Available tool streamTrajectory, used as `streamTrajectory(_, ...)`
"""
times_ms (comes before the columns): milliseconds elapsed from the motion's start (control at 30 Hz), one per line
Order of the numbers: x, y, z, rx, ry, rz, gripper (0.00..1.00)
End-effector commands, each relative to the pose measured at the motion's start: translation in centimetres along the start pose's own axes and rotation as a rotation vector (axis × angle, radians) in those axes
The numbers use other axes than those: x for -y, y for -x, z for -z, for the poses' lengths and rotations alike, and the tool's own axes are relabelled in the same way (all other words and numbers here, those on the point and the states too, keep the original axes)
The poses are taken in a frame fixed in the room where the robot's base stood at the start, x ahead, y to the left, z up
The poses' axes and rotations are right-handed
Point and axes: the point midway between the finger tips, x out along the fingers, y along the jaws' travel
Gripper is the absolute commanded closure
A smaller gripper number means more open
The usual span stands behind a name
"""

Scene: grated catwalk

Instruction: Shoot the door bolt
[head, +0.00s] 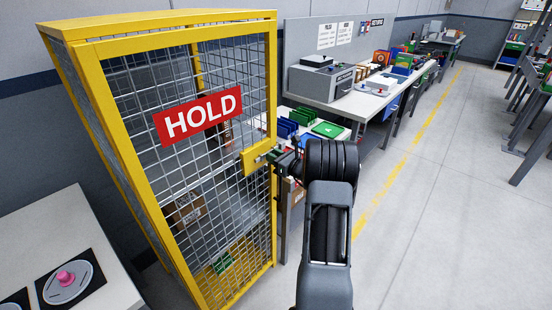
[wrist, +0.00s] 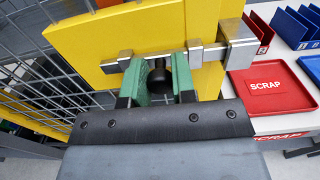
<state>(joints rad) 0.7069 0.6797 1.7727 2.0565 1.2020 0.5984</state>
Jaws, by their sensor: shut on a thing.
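The door bolt is a grey metal bar (wrist: 211,51) lying across a yellow plate (wrist: 85,45) on the cage door (head: 257,158). It runs through metal brackets, and its right end reaches the square metal keeper (wrist: 240,43) on the yellow frame post. I cannot tell how far it sits inside the keeper. A black round knob (wrist: 158,80) stands out from the bar. My gripper (wrist: 160,88) has green fingers, one on each side of the knob, shut on it. In the head view my gripper (head: 282,158) is at the door's right edge, partly hidden by my arm.
The yellow mesh cage (head: 190,90) carries a red HOLD sign (head: 198,116). Right of the cage, a bench holds a red SCRAP tray (wrist: 270,88) and blue bins (wrist: 292,24). A grey table (head: 60,240) stands at front left.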

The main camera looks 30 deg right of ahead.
Motion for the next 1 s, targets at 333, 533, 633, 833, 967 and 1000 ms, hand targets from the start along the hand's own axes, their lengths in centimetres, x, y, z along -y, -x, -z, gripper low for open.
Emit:
streamTrajectory(333,0.2,0.1,-0.2,0.002,0.002,0.006,0.5)
streamTrajectory(533,0.1,0.1,-0.1,0.002,0.002,0.004,0.5)
streamTrajectory(633,0.2,0.7,-0.1,0.001,0.002,0.005,0.5)
streamTrajectory(833,0.3,4.0,0.1,0.001,0.002,0.009,0.5)
streamTrajectory(967,0.3,6.8,0.0,0.001,0.002,0.011,0.5)
streamTrajectory(1000,0.3,7.6,0.0,0.002,0.003,0.01,0.5)
